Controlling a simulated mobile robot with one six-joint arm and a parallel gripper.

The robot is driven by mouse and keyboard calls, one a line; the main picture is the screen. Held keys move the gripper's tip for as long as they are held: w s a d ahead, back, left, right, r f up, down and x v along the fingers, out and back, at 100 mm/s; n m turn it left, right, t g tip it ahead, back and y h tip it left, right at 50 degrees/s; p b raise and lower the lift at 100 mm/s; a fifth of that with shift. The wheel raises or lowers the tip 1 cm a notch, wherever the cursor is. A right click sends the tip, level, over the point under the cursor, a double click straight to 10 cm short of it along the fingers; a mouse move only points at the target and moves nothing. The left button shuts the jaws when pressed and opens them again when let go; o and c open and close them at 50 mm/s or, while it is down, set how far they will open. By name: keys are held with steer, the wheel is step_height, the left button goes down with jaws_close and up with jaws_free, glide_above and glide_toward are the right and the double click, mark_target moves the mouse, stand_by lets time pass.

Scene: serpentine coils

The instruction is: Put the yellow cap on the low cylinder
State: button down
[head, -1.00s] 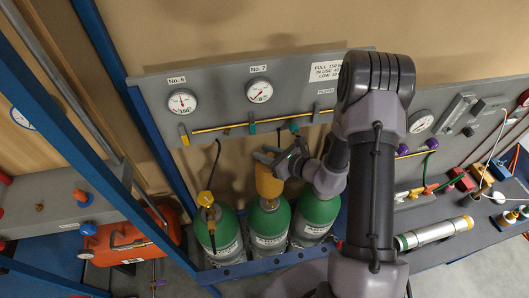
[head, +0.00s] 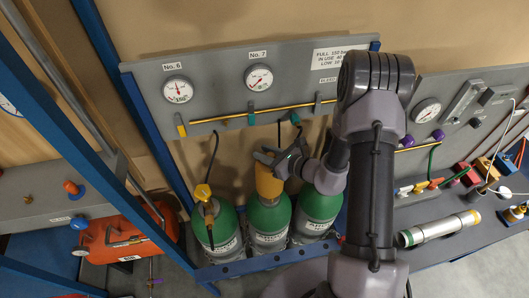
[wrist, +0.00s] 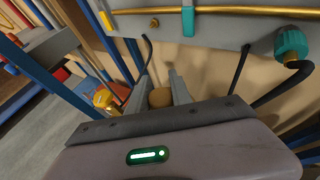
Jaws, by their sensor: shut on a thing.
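The yellow cap (head: 268,183) is in my gripper (head: 277,160), at the top of the middle green cylinder (head: 268,217). My gripper is shut on the cap; in the wrist view the cap's round end (wrist: 160,97) shows between the two fingers. I cannot tell whether the cap is seated or just above the valve. The left green cylinder (head: 217,232) has a yellow fitting and a black hose. The right green cylinder (head: 319,207) is partly behind my arm. Gauge No. 6 (head: 177,90) and gauge No. 7 (head: 259,78) are on the panel above; their readings are too small to tell.
A blue rack rail (head: 250,266) runs in front of the cylinders. The grey panel (head: 215,103) with a brass pipe stands behind. An orange tank (head: 130,243) is at the left. A silver cylinder (head: 440,229) lies on the right bench. Hoses hang near my gripper.

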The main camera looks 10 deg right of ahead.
steer(key=shift+f, duration=0.25)
steer(key=shift+f+b, duration=3.2)
steer(key=shift+b, duration=0.05)
steer(key=c, duration=1.1)
jaws_free()
steer(key=shift+s, duration=0.1)
